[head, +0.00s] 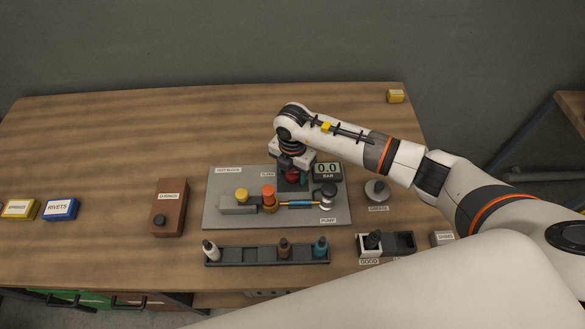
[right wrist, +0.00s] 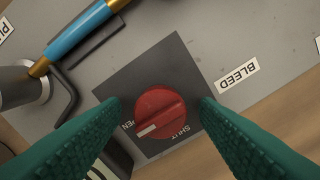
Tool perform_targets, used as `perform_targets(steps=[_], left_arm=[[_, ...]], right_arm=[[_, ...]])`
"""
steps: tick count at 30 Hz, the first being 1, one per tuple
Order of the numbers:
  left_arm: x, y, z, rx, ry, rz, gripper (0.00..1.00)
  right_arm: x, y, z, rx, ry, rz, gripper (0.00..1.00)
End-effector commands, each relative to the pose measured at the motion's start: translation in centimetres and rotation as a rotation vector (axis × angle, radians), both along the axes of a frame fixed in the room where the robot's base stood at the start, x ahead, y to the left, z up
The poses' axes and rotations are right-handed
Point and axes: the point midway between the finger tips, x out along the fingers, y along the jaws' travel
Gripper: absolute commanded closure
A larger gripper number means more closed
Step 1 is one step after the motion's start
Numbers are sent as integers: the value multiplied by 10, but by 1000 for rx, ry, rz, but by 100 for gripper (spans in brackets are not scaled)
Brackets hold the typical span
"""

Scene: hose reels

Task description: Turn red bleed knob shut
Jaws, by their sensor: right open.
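The red bleed knob (right wrist: 160,113) sits on a dark square plate (right wrist: 142,75) with a BLEED label (right wrist: 237,76) beside it. Its white mark points to the lower left in the right wrist view, nearer the partly hidden OPEN lettering than the SHUT lettering. My right gripper (right wrist: 160,106) is open, its green fingers on either side of the knob, with no clear contact to be seen. In the head view the right gripper (head: 291,167) points down over the red knob (head: 291,175), which it partly hides. My left gripper is out of view.
The grey test block plate (head: 215,209) carries a yellow knob (head: 241,194), an orange knob (head: 268,191), a pump (head: 328,194) and a gauge (head: 327,171) reading 0.0 BAR. A bottle rack (head: 265,257) stands in front. The table's left rear is clear.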

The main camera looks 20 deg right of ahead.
Motion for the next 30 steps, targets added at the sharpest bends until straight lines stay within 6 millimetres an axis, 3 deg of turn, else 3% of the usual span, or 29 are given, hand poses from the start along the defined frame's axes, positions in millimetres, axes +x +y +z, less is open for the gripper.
perform_targets(steps=[8,17,30], left_arm=[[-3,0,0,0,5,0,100],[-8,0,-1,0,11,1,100],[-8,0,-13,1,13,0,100]], right_arm=[[0,0,-2,0,0,1,44],[0,0,-1,1,-1,0,89],[1,-1,-3,0,-3,112,89]])
